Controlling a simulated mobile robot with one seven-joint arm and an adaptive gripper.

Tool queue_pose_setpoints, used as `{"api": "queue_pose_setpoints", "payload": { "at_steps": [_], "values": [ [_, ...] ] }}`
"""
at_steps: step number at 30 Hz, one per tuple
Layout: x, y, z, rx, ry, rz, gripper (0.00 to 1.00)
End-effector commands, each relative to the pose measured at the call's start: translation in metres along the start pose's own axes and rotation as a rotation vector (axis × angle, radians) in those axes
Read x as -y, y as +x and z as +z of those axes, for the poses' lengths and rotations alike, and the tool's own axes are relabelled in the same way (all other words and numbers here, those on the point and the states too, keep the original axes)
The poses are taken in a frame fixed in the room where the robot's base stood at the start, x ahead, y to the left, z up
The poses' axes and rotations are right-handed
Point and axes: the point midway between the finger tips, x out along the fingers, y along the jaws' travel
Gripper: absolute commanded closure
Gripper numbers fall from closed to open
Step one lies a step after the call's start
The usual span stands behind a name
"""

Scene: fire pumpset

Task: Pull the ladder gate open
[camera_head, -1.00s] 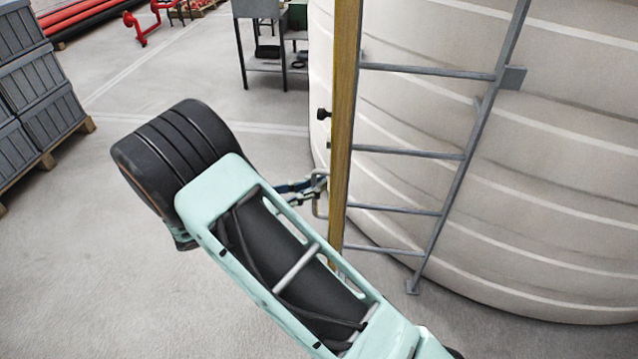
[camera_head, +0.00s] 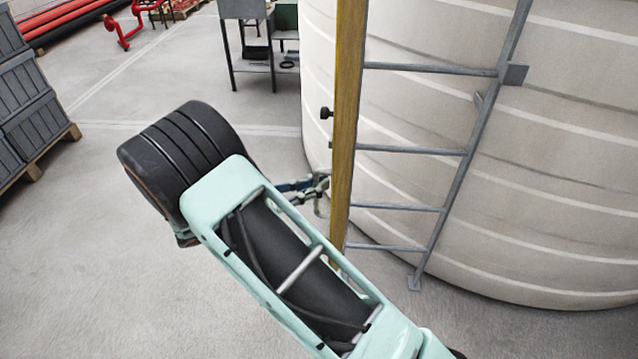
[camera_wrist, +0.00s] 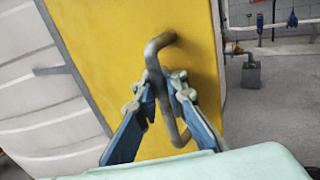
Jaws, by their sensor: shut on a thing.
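The ladder gate is a yellow panel, seen nearly edge-on in the head view (camera_head: 346,130) and face-on in the wrist view (camera_wrist: 120,40). It stands upright in front of the grey ladder (camera_head: 468,150). A grey D-shaped handle (camera_wrist: 160,42) sticks out from its face. My gripper (camera_wrist: 165,88) is shut on the handle's upright bar, one blue finger on each side. In the head view my gripper (camera_head: 318,184) is small and partly hidden by my arm. A dark knob (camera_head: 326,113) shows at the gate's edge.
A large pale ribbed tank (camera_head: 540,220) stands right behind the ladder. Stacked grey crates on a pallet (camera_head: 35,125) stand at the left. A metal workbench (camera_head: 250,45) is at the back. Open floor (camera_head: 90,240) lies on the left.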

Motion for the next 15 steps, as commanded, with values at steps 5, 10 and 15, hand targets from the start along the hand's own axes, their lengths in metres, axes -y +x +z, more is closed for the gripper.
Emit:
{"api": "queue_pose_setpoints", "payload": {
  "at_steps": [5,10,15],
  "values": [
    [0.0029,-0.0042,-0.0043,-0.008,-0.008,0.000,1.00],
    [0.0029,-0.0041,-0.0043,-0.008,-0.008,0.000,1.00],
    [0.0023,-0.0031,-0.0033,-0.006,-0.006,-0.001,0.74]
  ]
}}
